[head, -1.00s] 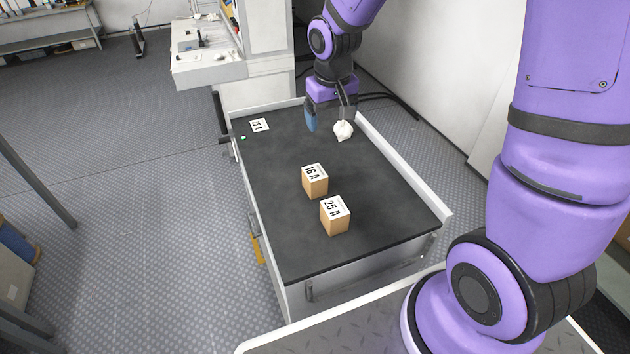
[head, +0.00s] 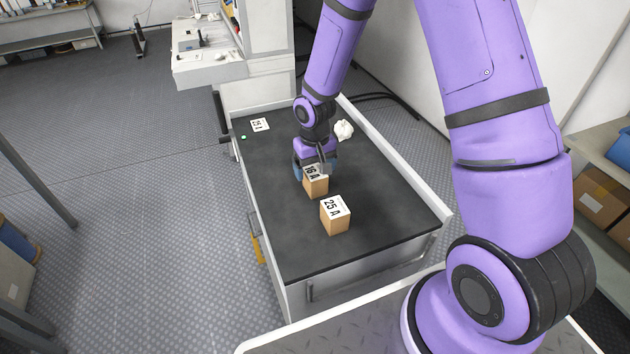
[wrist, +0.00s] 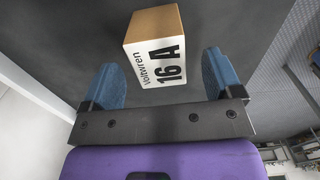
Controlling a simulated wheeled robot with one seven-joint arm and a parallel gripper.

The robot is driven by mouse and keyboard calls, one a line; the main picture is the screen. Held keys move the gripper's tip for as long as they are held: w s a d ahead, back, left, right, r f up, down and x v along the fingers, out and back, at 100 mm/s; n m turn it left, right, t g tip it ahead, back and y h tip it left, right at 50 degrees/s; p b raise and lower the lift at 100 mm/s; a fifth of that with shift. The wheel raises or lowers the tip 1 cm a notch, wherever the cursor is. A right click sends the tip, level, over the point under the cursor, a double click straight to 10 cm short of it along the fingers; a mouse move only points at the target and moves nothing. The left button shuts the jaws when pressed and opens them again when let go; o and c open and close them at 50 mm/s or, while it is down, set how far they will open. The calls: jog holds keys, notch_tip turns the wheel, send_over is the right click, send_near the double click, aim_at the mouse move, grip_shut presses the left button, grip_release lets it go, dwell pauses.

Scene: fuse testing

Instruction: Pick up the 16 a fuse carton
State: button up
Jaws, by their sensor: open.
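The 16 A fuse carton (head: 315,186) is a small brown box with a white label on top, standing upright on the dark table top. My gripper (head: 314,168) is open just above and behind it in the head view, partly covering its label. In the wrist view the carton (wrist: 154,42) lies ahead, between the lines of my blue fingers, with its "16 A" label facing me. The open fingers (wrist: 164,80) stand to either side of the label's near end, and nothing is held. The carton's far lower sides are hidden.
A similar 25 A carton (head: 335,217) stands close in front of the 16 A carton. A crumpled white item (head: 344,130) lies near the table's right rim. A flat label card (head: 260,124) lies at the far left. The dark table top (head: 280,215) is clear to the left.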

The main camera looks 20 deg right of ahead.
jog(key=shift+f, duration=2.65)
jog(key=c, duration=1.1)
jog(key=shift+r, duration=0.1)
